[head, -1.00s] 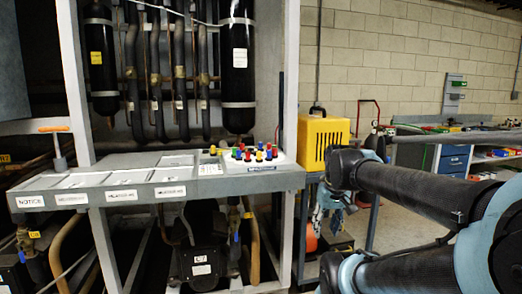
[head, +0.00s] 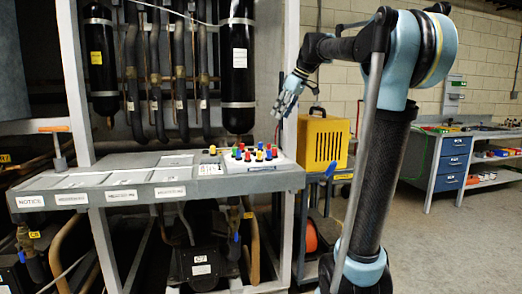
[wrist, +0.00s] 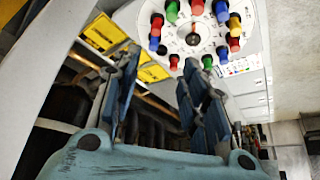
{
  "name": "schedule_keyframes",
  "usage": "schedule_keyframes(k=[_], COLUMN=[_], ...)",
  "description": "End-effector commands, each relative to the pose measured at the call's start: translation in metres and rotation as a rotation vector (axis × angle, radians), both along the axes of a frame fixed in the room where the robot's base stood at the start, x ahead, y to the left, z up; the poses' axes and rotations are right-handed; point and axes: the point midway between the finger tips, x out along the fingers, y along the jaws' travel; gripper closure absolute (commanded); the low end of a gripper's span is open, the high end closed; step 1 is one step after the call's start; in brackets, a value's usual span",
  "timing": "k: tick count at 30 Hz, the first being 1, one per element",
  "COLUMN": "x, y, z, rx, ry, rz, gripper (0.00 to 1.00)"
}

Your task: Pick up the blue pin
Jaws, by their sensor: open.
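Several blue pins stand among red, green, yellow and black ones on a round white plate (wrist: 190,45). One blue pin (wrist: 220,10) is at the plate's top right in the wrist view, and another (wrist: 222,53) is lower on the right. In the head view a blue pin (head: 247,156) stands near the shelf's right end. Which blue pin is meant, I cannot tell. My gripper (head: 282,112) is open and empty, above and to the right of the pins. In the wrist view my gripper's fingers (wrist: 160,68) are spread apart, with the plate beyond them.
The pins are on a grey shelf (head: 120,178) with flat panels at its left. A black cylinder (head: 238,65) hangs behind them. A rack post (head: 289,70) rises beside my gripper. A yellow box (head: 323,140) stands to the right. Open floor lies farther right.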

Motion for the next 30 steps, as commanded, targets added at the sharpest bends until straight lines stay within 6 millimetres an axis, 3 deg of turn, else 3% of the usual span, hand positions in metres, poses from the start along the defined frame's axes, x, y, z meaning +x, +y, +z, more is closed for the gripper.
schedule_keyframes(k=[4, 8, 24, 30], x=[0.015, 0.020, 0.041, 0.046], y=[0.008, 0.014, 0.055, 0.062], z=[0.012, 0.007, -0.073, -0.089], rx=[0.009, 0.011, 0.010, 0.010], ry=[-0.018, -0.024, -0.023, -0.023], rz=[0.038, 0.049, 0.048, 0.047], gripper=[0.60, 0.60, 0.60, 0.60])
